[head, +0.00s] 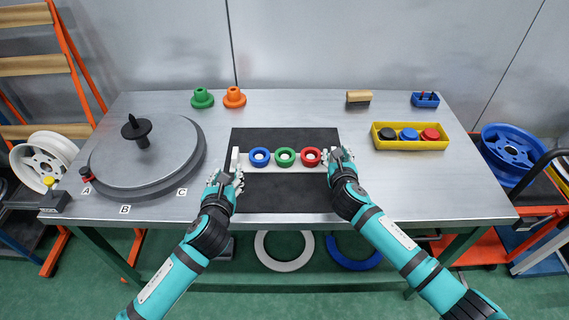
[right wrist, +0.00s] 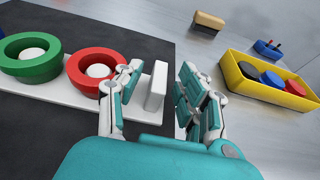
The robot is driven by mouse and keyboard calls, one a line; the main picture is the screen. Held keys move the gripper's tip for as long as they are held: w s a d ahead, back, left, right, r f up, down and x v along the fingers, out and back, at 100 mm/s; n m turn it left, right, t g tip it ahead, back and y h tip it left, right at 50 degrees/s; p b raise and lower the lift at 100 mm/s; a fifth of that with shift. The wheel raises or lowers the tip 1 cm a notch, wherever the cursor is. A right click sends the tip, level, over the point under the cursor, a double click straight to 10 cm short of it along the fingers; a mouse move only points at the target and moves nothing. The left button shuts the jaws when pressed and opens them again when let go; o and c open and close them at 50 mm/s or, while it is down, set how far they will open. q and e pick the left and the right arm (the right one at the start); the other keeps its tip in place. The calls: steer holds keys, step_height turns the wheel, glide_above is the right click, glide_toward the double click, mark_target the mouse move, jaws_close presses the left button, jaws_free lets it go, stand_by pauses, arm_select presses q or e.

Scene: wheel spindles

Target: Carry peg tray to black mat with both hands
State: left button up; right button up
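The white peg tray (head: 272,169) lies across the middle of the black mat (head: 285,198), level, with a blue ring (head: 259,157), a green ring (head: 285,157) and a red ring (head: 311,157) on its pegs. It has an upright white plate at each end. My left gripper (head: 226,176) is at the left end plate, its fingers spread. My right gripper (head: 340,156) is at the right end. In the right wrist view, my right gripper (right wrist: 158,95) has its fingers apart, one on either side of the right end plate (right wrist: 156,87), with a gap visible on the right.
A grey turntable (head: 145,160) with a black spindle takes up the table's left. Green (head: 202,98) and orange (head: 234,97) flanged parts stand at the back. A yellow bin (head: 411,144) with coloured caps, a wooden block (head: 358,96) and a small blue holder (head: 425,100) are at right.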

steer(key=v, duration=1)
steer(key=shift+s+r, duration=0.1)
